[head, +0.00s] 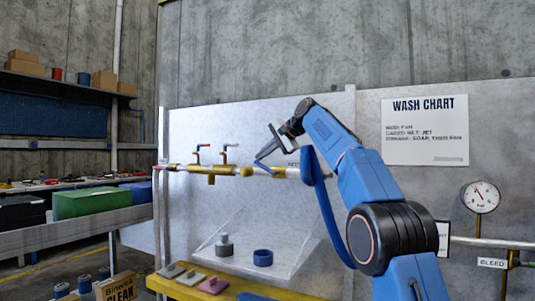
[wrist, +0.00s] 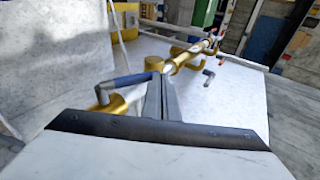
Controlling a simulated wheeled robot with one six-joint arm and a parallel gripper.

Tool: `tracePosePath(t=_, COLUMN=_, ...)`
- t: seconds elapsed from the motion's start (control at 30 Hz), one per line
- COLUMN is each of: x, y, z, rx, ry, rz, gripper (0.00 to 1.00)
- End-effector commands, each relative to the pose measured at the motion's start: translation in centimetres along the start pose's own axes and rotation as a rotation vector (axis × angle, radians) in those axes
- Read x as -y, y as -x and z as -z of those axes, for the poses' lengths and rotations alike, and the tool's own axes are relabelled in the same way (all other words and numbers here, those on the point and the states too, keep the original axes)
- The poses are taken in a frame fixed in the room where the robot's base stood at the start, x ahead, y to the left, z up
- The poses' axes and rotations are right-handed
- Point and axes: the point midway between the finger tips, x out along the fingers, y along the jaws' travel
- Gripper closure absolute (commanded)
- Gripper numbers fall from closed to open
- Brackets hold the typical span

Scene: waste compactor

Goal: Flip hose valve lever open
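The hose valve lever shows in the wrist view as a blue handle (wrist: 130,79) on a bent grey stem. The stem rises from a brass valve body (wrist: 108,106) at left. In the head view the lever (head: 266,152) is small and partly behind my gripper. My gripper (head: 259,160) is at the lever, in front of the wall pipe. In the wrist view the gripper's fingers (wrist: 163,84) are close together and look shut. The lever's free end meets their left side. I cannot tell whether they touch, and nothing shows clearly between them.
A brass pipe (head: 210,169) with two other small levers runs along the wall to the left. A blue hose (head: 325,205) hangs right of the lever. Below are a clear sloped tray (head: 285,262) and a yellow bench edge (head: 165,286). A pressure gauge (head: 480,196) is at far right.

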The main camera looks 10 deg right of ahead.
Motion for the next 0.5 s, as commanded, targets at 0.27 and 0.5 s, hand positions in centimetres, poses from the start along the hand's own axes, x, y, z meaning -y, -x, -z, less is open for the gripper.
tracePosePath(t=0.27, x=-0.3, y=-2.1, z=-0.5, rx=0.001, ry=0.000, rz=0.000, gripper=1.00)
tracePosePath(t=0.5, x=-0.7, y=-2.8, z=-0.5, rx=0.001, ry=0.001, rz=0.000, gripper=1.00)
